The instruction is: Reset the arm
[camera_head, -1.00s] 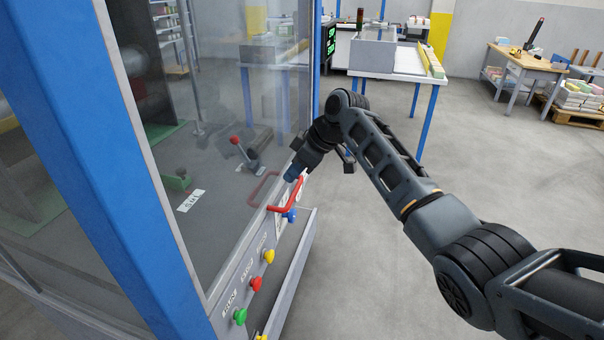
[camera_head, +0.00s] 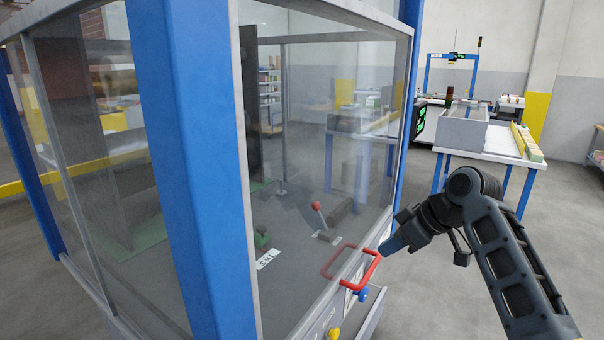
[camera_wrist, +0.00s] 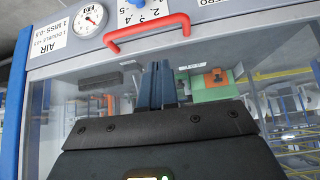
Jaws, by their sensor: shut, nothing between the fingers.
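My gripper (camera_head: 390,247) is at the end of my dark arm, its blue fingers pointing left toward the red handle (camera_head: 373,268) on the clear-panelled machine. In the wrist view my gripper's two blue fingers (camera_wrist: 157,68) lie together with nothing between them. The red handle (camera_wrist: 148,33) shows just beyond their tips, across the top of a clear panel. The fingers are not around the handle, and a small gap shows in the wrist view.
The machine's blue post (camera_head: 190,160) and clear panels fill the left. A blue knob (camera_head: 363,295) and a yellow button (camera_head: 334,333) sit below the handle. A white-topped table (camera_head: 490,145) stands behind my arm. Grey floor (camera_head: 575,215) is open at right.

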